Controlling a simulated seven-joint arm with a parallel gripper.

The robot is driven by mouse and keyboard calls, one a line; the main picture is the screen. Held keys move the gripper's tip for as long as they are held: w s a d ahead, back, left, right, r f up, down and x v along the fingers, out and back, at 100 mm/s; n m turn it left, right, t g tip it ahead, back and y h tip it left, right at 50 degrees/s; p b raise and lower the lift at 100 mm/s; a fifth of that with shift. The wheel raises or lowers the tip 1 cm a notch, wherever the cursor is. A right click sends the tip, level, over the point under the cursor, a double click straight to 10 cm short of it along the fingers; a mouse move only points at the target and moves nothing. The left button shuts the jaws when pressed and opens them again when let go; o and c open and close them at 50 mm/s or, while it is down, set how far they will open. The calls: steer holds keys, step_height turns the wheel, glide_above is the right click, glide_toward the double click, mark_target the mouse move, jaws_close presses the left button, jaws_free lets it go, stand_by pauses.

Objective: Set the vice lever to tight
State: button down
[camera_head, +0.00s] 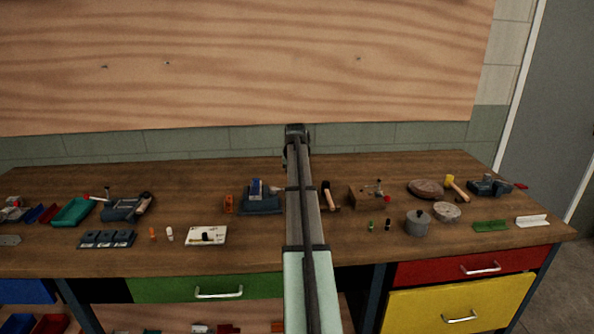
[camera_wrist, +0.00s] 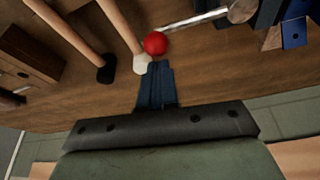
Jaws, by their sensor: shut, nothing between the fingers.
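The vice is the blue-grey tool with a blue block on it (camera_head: 260,205), left of my arm in the head view. Part of it shows at the upper right of the wrist view (camera_wrist: 268,14). Its lever is a silver rod (camera_wrist: 200,18) ending in a red ball (camera_wrist: 155,43); in the head view my arm hides the ball. My gripper (camera_wrist: 157,68) is shut and empty, its fingertips very close to the ball. I cannot tell whether they touch. In the head view my gripper end (camera_head: 296,135) is at the back of the bench.
A hammer (camera_head: 330,196) lies just right of my arm; two wooden handles (camera_wrist: 123,22) show beside the ball. A wooden block (camera_head: 362,198) with rods stands farther right. An orange item (camera_head: 229,204) stands left of the vice. Another blue-grey tool (camera_head: 490,187) sits far right. A wall is behind.

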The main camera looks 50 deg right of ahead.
steer(key=shift+s+a, duration=0.15)
steer(key=shift+a, duration=0.05)
stand_by(0.4)
steer(key=shift+s+a+m+g, duration=0.4)
steer(key=shift+s+a+m, duration=0.25)
steer(key=shift+m, duration=0.45)
steer(key=s+a+m+g, duration=0.2)
steer(key=a+m, duration=0.4)
steer(key=a, duration=0.3)
steer(key=shift+m+h, duration=0.3)
steer(key=shift+h, duration=0.1)
steer(key=shift+a+f, duration=0.1)
